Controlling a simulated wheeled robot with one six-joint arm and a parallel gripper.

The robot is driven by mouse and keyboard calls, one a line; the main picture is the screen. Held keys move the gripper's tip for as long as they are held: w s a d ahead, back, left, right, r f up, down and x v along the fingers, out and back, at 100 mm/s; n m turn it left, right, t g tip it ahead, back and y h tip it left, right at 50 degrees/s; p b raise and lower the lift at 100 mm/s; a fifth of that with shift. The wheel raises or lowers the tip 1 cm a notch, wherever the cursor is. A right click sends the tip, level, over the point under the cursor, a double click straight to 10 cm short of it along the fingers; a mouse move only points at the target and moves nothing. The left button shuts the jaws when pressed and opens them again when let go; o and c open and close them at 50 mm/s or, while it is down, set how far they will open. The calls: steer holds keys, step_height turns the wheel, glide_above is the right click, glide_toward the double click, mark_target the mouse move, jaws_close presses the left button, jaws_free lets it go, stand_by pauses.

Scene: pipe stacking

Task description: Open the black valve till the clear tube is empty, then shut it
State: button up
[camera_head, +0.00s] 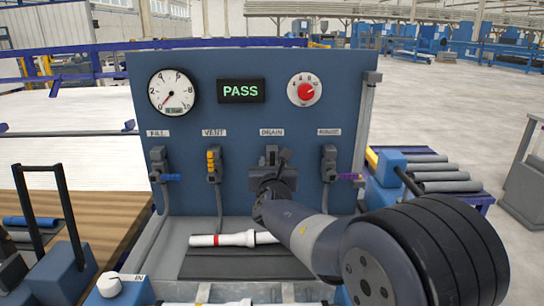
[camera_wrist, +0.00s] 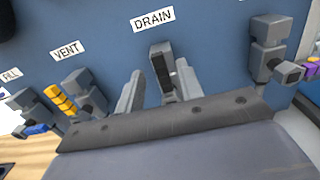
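The black valve is under the DRAIN label on the blue panel; its dark handle (camera_wrist: 161,66) shows in the wrist view. In the head view my arm largely covers this valve. My gripper (camera_wrist: 160,74) is in front of it, with one grey finger on each side. The fingers stand apart, with a gap between the left finger and the valve. Whether the right finger touches it I cannot tell. An upright grey tube (camera_head: 366,135) runs along the panel's right edge; it may be the clear tube, and no liquid level is readable in it.
A yellow-handled VENT valve (camera_head: 213,163), a blue-handled FILL valve (camera_head: 160,165) and a purple-handled valve (camera_head: 331,165) flank the drain. Above are a round gauge (camera_head: 172,92), a green PASS display (camera_head: 241,91) and a red knob (camera_head: 305,91). A white pipe (camera_head: 225,239) lies below.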

mark_target(272, 158)
steer(key=shift+w, duration=2)
jaws_close()
